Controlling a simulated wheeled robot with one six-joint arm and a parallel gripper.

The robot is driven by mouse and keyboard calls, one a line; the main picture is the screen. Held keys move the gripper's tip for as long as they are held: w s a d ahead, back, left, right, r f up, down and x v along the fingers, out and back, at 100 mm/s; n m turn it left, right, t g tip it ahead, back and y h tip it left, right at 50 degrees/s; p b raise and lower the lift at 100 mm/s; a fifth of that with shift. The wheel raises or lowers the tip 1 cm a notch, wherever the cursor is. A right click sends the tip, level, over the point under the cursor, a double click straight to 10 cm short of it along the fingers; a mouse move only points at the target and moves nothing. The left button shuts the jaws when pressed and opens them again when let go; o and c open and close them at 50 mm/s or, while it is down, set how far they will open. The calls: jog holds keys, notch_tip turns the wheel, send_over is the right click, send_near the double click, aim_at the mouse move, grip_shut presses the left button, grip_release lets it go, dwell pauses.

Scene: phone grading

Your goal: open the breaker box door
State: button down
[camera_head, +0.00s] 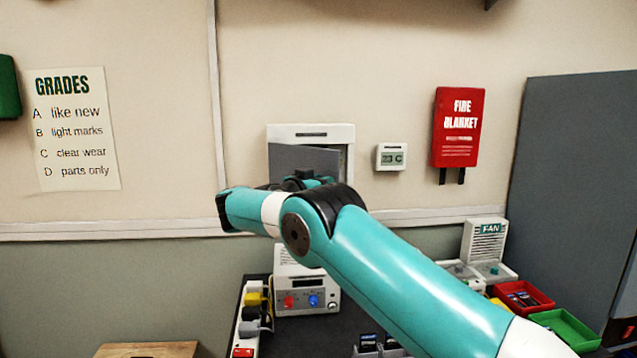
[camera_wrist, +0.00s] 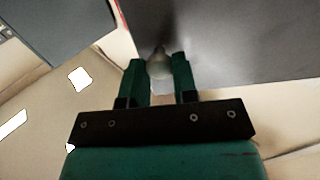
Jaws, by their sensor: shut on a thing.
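The breaker box (camera_head: 310,132) is on the wall in the head view, with a pale frame and a dark label strip at its top. Its grey door (camera_head: 305,159) looks ajar: its top edge slants and a gap shows at its right side. In the wrist view the door (camera_wrist: 245,45) fills the upper right. My gripper (camera_wrist: 160,72) is shut on a rounded metallic knob (camera_wrist: 160,63) at the door's face. In the head view my arm covers the lower part of the door and the grip.
A thermostat (camera_head: 391,157) and a red fire blanket case (camera_head: 458,127) hang to the right of the box. Below stands a bench with a power supply (camera_head: 306,290), a fan unit (camera_head: 485,241), and red (camera_head: 523,297) and green (camera_head: 567,328) trays. Open wall lies left of the box.

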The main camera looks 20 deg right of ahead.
dwell(0.4)
jog(key=c, duration=0.9)
grip_release()
jog(key=shift+s+f+b, duration=0.1)
jog(key=shift+b, duration=0.4)
